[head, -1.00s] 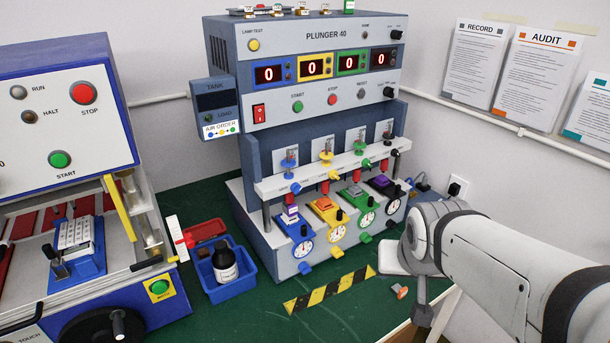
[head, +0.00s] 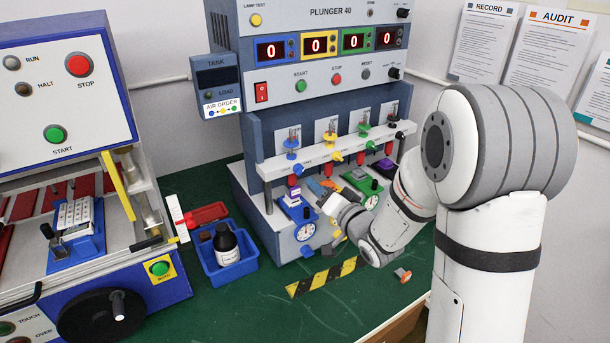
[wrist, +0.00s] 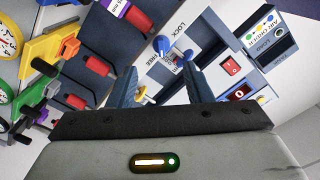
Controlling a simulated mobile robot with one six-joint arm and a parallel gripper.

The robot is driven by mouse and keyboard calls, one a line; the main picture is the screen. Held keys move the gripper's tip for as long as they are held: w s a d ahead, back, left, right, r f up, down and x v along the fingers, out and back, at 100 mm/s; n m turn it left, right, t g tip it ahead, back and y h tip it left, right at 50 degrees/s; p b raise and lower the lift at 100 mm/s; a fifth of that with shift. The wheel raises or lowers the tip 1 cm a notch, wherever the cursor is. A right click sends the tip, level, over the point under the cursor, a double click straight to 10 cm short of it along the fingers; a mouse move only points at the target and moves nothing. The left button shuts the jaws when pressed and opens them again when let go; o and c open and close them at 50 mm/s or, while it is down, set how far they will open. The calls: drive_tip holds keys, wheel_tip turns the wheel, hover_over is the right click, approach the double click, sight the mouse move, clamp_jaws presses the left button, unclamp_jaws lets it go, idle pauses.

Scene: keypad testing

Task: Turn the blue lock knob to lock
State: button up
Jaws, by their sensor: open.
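The blue lock knob (head: 296,169) sits on the front of the white crossbar (head: 277,167), on the left side of the plunger machine. In the wrist view the blue knob (wrist: 164,45) shows beyond my fingertips, between LOCK and FREE labels. Its exact pointing direction is hard to tell. My gripper (wrist: 162,75) is open and empty, with a finger on each side of the view. In the head view my gripper (head: 322,192) is in front of the crossbar, a little right of and below the blue knob. Contact with the knob cannot be told.
A yellow knob (head: 337,156) and a green knob (head: 363,146) stand along the bar to the right. Below are dial stations, including a blue one (head: 305,232). A blue bin (head: 247,268) with a dark bottle (head: 228,245) stands left on the green table.

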sight(302, 172)
drive_tip(key=p+x, duration=0.2)
drive_tip(key=x, duration=0.5)
drive_tip(key=shift+w+a, duration=0.2)
drive_tip(key=shift+w, duration=0.05)
drive_tip(key=shift+c, duration=0.5)
drive_tip(key=c, duration=0.9)
